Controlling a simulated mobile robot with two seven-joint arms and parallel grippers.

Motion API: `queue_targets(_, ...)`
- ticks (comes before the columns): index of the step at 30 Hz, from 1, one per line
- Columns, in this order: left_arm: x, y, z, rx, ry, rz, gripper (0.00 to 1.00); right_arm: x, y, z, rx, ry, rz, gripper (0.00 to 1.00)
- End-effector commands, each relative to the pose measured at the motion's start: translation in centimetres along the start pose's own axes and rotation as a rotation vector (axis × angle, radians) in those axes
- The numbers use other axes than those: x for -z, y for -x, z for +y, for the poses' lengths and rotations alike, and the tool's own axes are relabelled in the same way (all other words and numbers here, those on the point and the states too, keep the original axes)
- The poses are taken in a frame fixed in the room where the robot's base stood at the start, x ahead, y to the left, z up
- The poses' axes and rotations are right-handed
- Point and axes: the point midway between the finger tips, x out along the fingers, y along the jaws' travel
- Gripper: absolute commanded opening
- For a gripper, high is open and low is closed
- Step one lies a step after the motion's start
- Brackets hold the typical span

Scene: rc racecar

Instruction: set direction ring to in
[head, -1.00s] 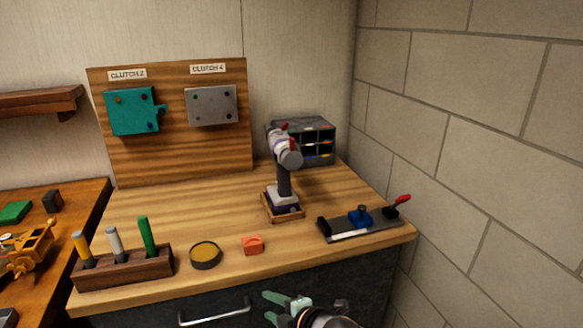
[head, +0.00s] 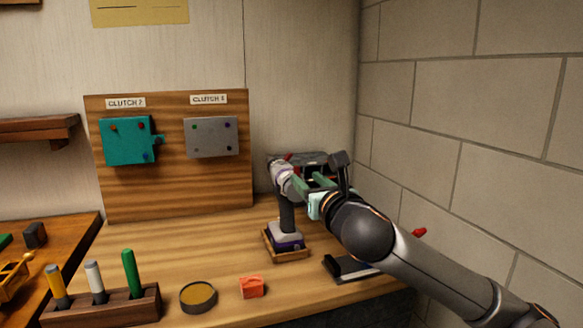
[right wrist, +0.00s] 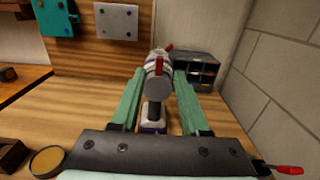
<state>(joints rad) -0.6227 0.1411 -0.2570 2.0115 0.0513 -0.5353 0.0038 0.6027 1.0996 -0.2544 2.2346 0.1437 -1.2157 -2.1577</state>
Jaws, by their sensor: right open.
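A white and grey drill-like tool (head: 287,205) stands upright in a small wooden holder (head: 267,244) on the bench. Its head has grey bands and red parts; in the right wrist view the head (right wrist: 158,88) faces me. I cannot tell for sure which band is the direction ring, nor its setting. My right gripper (head: 308,183) is at the height of the tool's head, just right of it in the head view. In the right wrist view its green fingers (right wrist: 160,74) are open, one on either side of the head. Contact cannot be made out. My left gripper is not in view.
A compartment organizer (right wrist: 192,70) stands behind the tool, near the block wall. An orange block (head: 251,287), a round tin (head: 198,296) and a pen rack (head: 105,308) line the front edge.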

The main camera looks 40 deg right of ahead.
Motion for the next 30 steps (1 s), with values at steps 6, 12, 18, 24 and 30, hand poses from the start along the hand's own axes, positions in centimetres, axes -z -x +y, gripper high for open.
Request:
queue_targets(6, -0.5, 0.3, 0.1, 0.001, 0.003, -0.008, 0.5, -0.1, -4.0, 0.0, 0.001, -0.007, 0.0, 0.45)
queue_targets(12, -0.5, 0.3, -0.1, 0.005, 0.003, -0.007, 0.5, 0.0, -7.2, 0.1, -0.001, -0.007, 0.001, 0.45)
queue_targets(18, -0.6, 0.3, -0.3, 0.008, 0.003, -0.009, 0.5, 0.0, -9.4, 0.0, 0.0, -0.005, 0.0, 0.45)
queue_targets(24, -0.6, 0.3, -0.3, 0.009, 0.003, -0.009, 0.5, 0.0, -10.2, 0.1, -0.001, -0.003, -0.001, 0.45)
queue_targets(30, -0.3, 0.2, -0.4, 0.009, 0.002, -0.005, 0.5, 0.0, -10.3, 0.1, -0.001, -0.002, 0.0, 0.45)
